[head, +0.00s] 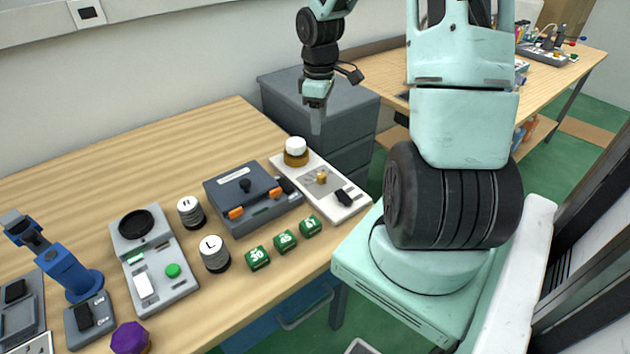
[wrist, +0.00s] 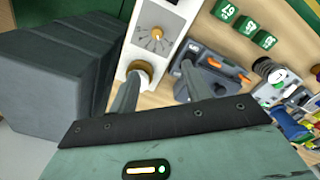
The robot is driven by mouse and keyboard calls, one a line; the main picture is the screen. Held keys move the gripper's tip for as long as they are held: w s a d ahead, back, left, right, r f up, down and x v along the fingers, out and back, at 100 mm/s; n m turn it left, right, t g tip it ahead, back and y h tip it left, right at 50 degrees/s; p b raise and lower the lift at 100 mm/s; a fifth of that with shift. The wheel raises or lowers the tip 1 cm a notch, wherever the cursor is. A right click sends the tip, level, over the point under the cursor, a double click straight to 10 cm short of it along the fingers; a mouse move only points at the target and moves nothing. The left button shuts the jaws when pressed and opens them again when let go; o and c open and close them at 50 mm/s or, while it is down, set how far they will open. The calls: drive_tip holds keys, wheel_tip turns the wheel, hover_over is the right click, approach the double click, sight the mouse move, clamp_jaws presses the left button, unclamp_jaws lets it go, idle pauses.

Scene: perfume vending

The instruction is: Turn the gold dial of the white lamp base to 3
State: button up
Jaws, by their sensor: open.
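The white lamp base (head: 283,162) lies at the right end of the wooden table in the head view. Its gold dial (head: 321,178) stands on a grey marked plate, with a black switch (head: 343,197) toward the front. A gold socket with a white bulb (head: 296,147) is at its back end. The wrist view also shows the gold dial (wrist: 156,33), with marks fanned around it that are too small to read. My gripper (head: 316,122) is open and empty above and behind the lamp base. In the wrist view its fingers (wrist: 161,70) are apart, and the dial lies beyond them, untouched.
A dark grey box (head: 250,212) with orange latches stands left of the lamp base. Several green number blocks (head: 285,241) line the table's front edge. A grey drawer cabinet (head: 345,134) stands behind. Weights and other devices fill the left side.

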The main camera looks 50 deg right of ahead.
approach(321, 175)
wheel_tip(321, 175, down, 9)
drive_tip(key=shift+d+r, duration=0.1)
idle(0.5)
drive_tip(key=c, duration=1)
